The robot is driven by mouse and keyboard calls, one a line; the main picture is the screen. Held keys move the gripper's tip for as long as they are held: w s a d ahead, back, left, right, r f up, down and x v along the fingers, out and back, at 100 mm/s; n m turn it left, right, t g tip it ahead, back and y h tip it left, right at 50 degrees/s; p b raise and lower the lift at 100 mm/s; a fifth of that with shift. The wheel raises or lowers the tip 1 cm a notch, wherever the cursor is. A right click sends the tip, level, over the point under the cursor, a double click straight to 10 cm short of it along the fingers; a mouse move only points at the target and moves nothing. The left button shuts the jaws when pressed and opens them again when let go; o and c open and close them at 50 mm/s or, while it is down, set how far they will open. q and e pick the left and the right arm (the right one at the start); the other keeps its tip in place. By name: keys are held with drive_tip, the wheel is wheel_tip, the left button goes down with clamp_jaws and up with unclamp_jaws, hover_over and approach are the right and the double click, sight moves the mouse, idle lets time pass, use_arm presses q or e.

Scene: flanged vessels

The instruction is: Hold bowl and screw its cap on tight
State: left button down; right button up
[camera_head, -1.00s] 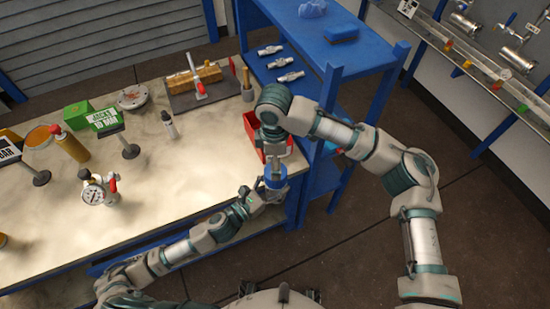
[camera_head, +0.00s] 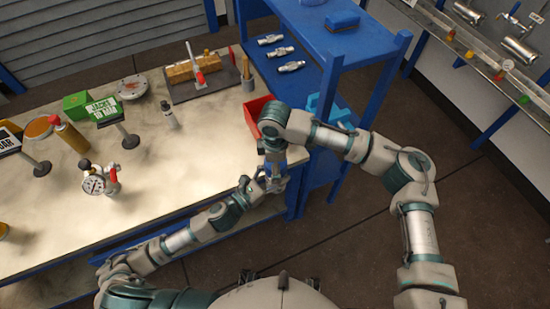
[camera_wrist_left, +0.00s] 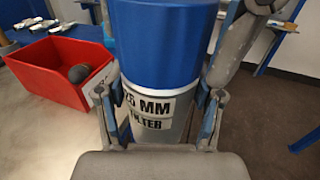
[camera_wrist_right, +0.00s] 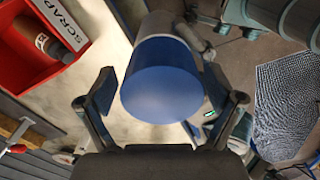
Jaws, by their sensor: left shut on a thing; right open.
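The bowl is a grey cylinder with a white "25 MM" label, seen in the left wrist view (camera_wrist_left: 155,131) and small in the head view (camera_head: 279,182). My left gripper (camera_wrist_left: 160,118) is shut on its sides and holds it upright at the bench's front right corner. The blue cap (camera_wrist_left: 166,45) sits on top of the bowl; whether it is tight cannot be told. My right gripper (camera_wrist_right: 160,100) comes from above with open fingers on both sides of the cap (camera_wrist_right: 162,85). In the head view the right hand (camera_head: 272,150) partly hides the cap.
A red scrap bin (camera_head: 258,112) stands close behind the hands on the bench (camera_head: 190,165). A blue shelf unit (camera_head: 335,75) rises to the right. A pressure gauge (camera_head: 95,183) and bottles stand farther left. The bench's middle is clear.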

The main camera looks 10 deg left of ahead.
drive_tip(key=shift+c, duration=0.3)
drive_tip(key=c, duration=1.2)
drive_tip(key=shift+m, duration=1.1)
drive_tip(key=o, duration=1.4)
wheel_tip(320, 180, up, 12)
drive_tip(key=shift+a+f, duration=0.1)
